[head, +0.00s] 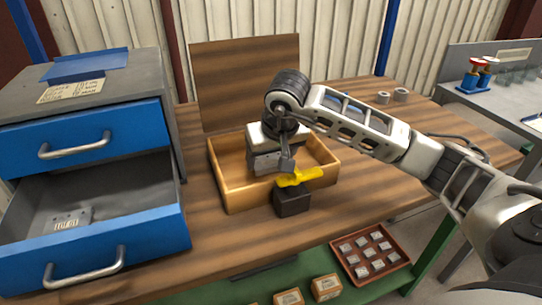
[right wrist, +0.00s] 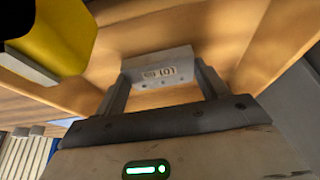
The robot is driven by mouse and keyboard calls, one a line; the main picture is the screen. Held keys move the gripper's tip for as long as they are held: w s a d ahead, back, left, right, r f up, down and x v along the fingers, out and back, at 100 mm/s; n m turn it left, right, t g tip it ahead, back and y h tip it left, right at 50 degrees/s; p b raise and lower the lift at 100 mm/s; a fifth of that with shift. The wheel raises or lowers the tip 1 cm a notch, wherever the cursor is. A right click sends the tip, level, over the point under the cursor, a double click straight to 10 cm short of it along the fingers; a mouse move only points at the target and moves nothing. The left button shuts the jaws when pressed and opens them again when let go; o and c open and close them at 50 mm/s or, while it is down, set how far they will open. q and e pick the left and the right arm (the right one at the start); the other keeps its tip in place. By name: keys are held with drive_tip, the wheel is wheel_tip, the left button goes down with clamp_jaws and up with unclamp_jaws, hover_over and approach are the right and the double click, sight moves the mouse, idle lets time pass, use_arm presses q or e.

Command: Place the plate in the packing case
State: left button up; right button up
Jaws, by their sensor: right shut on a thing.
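A small grey metal plate (right wrist: 158,68) with a number label is between the two fingers of my right gripper (right wrist: 163,88) in the right wrist view. My right gripper (head: 268,165) is shut on it, over the inside of the open wooden packing case (head: 228,185) in the head view. The gripper mostly hides the plate there, and I cannot tell whether it touches the case floor. The case lid (head: 245,75) stands raised at the back. My left gripper is not in view.
A black block with a yellow handle (head: 298,178) stands at the case's front, close to my gripper. A blue drawer cabinet (head: 85,140) stands at left, its lower drawer open with another labelled plate (head: 65,220) inside. The bench right of the case is mostly clear.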

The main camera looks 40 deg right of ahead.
drive_tip(key=shift+f, duration=0.15)
drive_tip(key=o, duration=0.7)
drive_tip(key=shift+f, duration=0.15)
drive_tip(key=o, duration=0.4)
drive_tip(key=shift+r, duration=0.3)
drive_tip(key=v, duration=1.2)
drive_tip(key=shift+p, duration=0.3)
drive_tip(key=shift+s+f, duration=0.1)
drive_tip(key=shift+f, duration=0.05)
